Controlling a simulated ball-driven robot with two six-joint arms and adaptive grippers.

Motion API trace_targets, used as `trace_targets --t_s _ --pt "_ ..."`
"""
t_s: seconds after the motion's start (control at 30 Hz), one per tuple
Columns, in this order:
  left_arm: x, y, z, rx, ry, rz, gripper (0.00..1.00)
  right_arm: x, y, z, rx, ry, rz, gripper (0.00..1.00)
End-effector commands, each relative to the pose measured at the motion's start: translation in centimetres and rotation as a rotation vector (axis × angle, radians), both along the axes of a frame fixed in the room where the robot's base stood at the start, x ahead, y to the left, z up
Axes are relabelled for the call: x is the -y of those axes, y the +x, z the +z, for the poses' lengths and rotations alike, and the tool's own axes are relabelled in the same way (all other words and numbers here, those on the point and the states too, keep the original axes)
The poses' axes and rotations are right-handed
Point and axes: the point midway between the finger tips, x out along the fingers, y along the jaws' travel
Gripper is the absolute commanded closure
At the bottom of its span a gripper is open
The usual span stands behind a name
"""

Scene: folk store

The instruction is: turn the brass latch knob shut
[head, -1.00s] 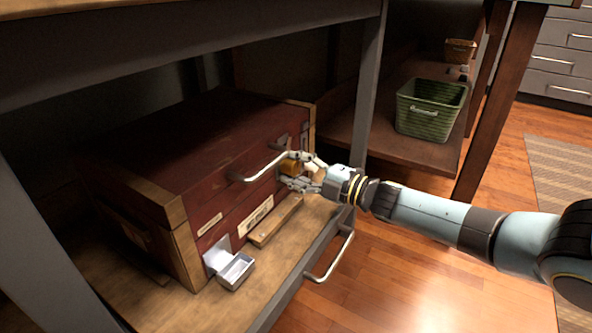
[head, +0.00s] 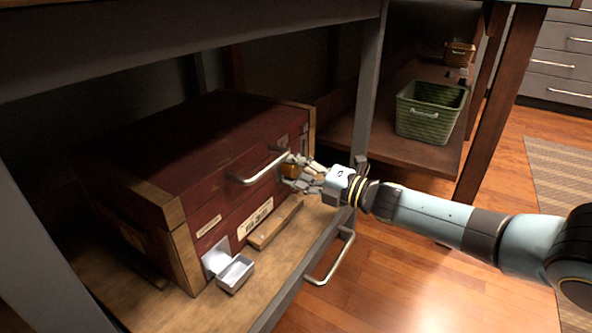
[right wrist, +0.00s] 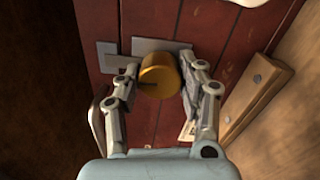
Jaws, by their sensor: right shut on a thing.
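The brass latch knob (head: 289,171) is on the front of a dark red wooden chest (head: 215,140), near its right end. It also shows in the right wrist view (right wrist: 158,76) as a short golden cylinder in front of grey metal latch plates (right wrist: 112,57). My right gripper (head: 302,172) is at the knob, one finger on each side, shut on it. The fingers partly cover the knob in the head view. My left gripper is not in view.
A curved metal handle (head: 262,170) sticks out from the chest close to my fingers. A wooden block (head: 274,223) and a small open metal box (head: 235,272) are at the chest's front. A grey post (head: 368,90) stands near my wrist. A green basket (head: 428,112) is on a shelf behind.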

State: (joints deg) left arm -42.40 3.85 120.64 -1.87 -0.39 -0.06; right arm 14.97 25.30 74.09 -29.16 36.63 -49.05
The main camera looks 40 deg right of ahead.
Motion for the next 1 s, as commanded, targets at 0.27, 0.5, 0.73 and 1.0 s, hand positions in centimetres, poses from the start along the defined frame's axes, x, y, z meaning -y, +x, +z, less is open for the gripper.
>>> trace_targets --t_s 0.27,0.5,0.73,1.0 --pt "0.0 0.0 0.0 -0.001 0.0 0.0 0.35 0.0 -0.1 -0.2 -0.005 -0.002 -0.001 0.5" --pt "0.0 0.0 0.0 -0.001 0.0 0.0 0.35 0.0 0.0 -0.1 -0.002 0.0 0.0 0.37" --pt "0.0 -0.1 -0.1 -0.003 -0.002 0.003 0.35 0.3 -0.8 -0.2 -0.003 0.0 0.0 0.37" --pt "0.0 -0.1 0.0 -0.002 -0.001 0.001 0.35 2.4 -5.9 -0.4 -0.008 -0.001 0.002 0.37"
